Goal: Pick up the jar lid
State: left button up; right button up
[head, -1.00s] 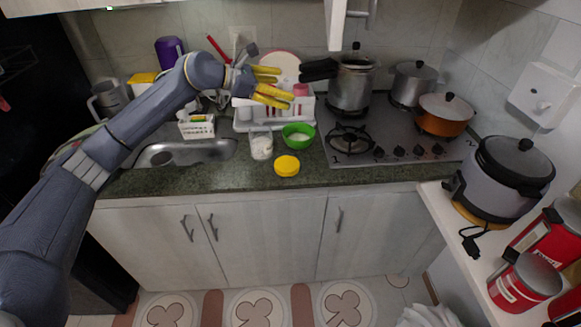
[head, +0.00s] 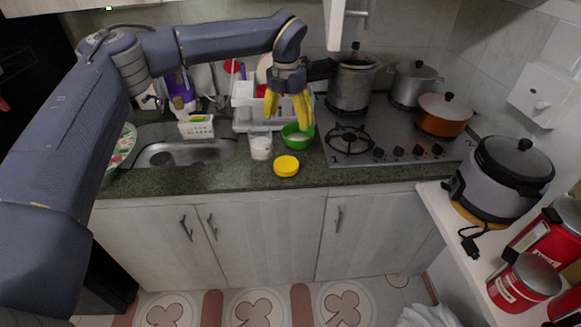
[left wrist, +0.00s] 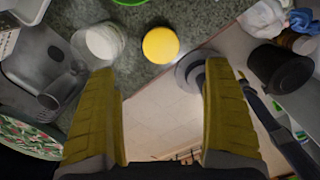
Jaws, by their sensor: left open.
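The yellow jar lid (head: 286,166) lies on the dark green counter near its front edge. In the left wrist view the lid (left wrist: 160,45) sits between and just beyond the two fingertips. An open clear jar with white contents (head: 261,148) stands beside it, to the left and slightly behind. My left gripper (head: 286,117) has yellow fingers, open and pointing down, above and behind the lid, near the green bowl. It is empty and apart from the lid. My left gripper (left wrist: 162,68) also shows spread in the left wrist view. My right gripper is not in view.
A green bowl (head: 291,129) stands just behind the lid, partly hidden by the fingers. A white dish rack (head: 243,121) is behind the jar. The sink (head: 185,153) is left, and the stove (head: 398,150) with pots is right.

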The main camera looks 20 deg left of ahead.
aim_at(287, 162)
pick_arm(q)
jog(key=shift+n, duration=0.7)
jog(key=f, duration=1.7)
jog(key=shift+s+a+f, duration=0.1)
jog(key=shift+s+f, duration=0.1)
jog(key=shift+s, duration=0.2)
jog(key=c, duration=0.8)
jog(key=shift+c, duration=0.2)
jog(key=shift+r, duration=0.15)
